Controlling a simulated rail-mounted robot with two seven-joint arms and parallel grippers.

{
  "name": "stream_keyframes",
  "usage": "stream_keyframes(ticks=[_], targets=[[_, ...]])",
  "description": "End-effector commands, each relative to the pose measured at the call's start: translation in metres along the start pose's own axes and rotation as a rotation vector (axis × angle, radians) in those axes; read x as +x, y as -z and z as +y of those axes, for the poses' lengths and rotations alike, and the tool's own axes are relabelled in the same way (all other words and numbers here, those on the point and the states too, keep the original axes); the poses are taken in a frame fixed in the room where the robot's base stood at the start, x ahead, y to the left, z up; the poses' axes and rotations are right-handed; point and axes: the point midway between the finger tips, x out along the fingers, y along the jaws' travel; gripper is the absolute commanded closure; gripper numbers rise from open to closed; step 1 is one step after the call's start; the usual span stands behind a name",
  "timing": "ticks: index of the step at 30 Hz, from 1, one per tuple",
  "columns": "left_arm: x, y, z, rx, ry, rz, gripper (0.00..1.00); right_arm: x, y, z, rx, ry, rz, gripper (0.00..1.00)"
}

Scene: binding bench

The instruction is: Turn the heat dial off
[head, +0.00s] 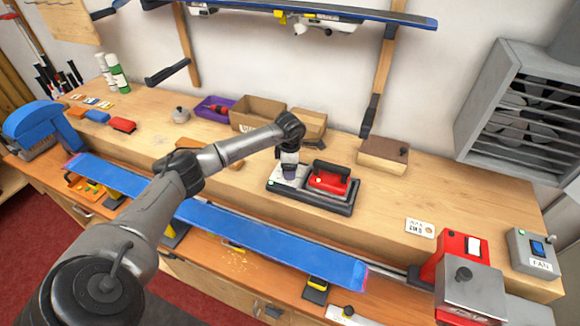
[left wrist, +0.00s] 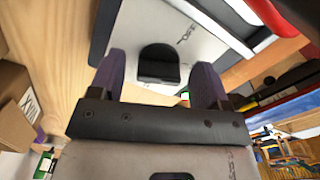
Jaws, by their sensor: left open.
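The black heat dial (left wrist: 159,65) sits on a pale plate (left wrist: 190,35) in the left wrist view, with a flat, lighter-edged top. In the head view it is hidden by my left gripper (head: 290,174), which points down over the left end of the dark iron stand (head: 320,202). My left gripper also shows in the left wrist view (left wrist: 160,75), open, its two purple-grey fingers on either side of the dial. No contact with the dial is visible. The red iron (head: 330,178) rests on the stand just right of the gripper. My right gripper is out of view.
A long blue ski or board (head: 270,242) lies along the bench front. Cardboard boxes (head: 258,111) and a purple tray (head: 213,107) stand behind. A grey fan switch box (head: 535,250) and a red machine (head: 462,248) stand at right.

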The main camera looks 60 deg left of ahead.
Motion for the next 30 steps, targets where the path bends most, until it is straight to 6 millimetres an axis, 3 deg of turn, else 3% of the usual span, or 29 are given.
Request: stream_keyframes(ticks=[9, 24, 30], targets=[[0.0012, 0.0001, 0.0001, -0.001, 0.0, 0.0, 0.31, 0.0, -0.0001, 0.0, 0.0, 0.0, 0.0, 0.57], [0.0009, 0.0002, 0.0001, -0.001, 0.0, 0.0, 0.79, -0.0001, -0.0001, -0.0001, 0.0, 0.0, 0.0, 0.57], [0.0005, 0.0001, 0.0003, -0.017, 0.0, 0.0, 0.79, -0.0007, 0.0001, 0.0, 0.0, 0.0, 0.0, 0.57]])
